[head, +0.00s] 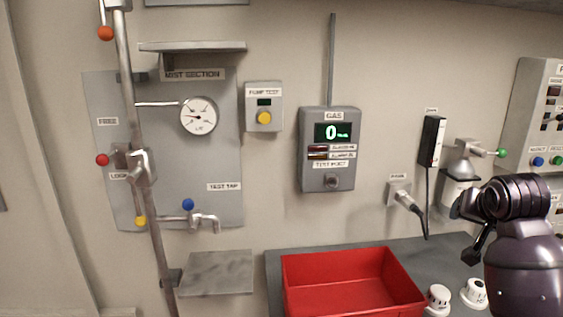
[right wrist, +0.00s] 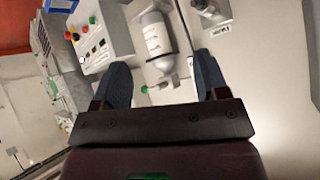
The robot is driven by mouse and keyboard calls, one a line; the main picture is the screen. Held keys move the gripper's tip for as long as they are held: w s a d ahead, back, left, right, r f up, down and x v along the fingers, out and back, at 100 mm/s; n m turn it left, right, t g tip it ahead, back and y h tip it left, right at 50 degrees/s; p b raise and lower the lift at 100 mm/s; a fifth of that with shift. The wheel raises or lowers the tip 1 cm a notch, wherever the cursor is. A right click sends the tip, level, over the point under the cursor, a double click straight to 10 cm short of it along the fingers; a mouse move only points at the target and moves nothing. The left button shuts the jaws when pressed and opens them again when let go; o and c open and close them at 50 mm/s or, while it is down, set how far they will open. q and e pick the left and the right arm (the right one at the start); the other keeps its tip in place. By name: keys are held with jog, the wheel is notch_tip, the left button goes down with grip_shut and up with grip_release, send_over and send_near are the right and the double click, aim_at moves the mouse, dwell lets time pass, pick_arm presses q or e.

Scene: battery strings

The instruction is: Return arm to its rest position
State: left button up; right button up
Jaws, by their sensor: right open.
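My right arm (head: 520,240), dark purple and black, comes in at the lower right of the head view, its bent wrist raised in front of the wall beside the grey cylinder. My right gripper (right wrist: 162,78) shows in the right wrist view with its two dark fingers spread wide and nothing held between them. The grey cylinder with a white label (right wrist: 158,45) appears beyond the gap between the fingers. It also shows in the head view (head: 459,188), partly behind my arm. My left arm and gripper are not in view.
A red bin (head: 345,270) stands on the grey bench (head: 440,262), with two white knobs or caps (head: 438,298) to its right. A gas panel (head: 330,150), a black handset (head: 432,141) and a cable plug (head: 405,198) are on the wall. A vertical pipe (head: 130,90) stands at left.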

jog(key=s+a+f+n+g+y, duration=0.1)
jog(key=s+a+f+n+g, duration=0.3)
jog(key=s+f, duration=0.8)
jog(key=s+a+f+n+y, duration=0.1)
jog(key=s+a+f, duration=0.4)
jog(key=s+f, duration=0.7)
jog(key=s+a+f+n+g, duration=0.1)
jog(key=s+a+f, duration=0.1)
jog(key=s, duration=0.3)
jog(key=s+a+f+n+g, duration=0.1)
jog(key=s+a+f, duration=0.15)
jog(key=s, duration=0.25)
jog(key=w+f+t+y, duration=0.1)
jog(key=w+f+t, duration=0.6)
jog(key=f+t, duration=0.1)
jog(key=shift+a+f, duration=0.15)
jog(key=shift+f, duration=0.7)
jog(key=shift+c, duration=0.4)
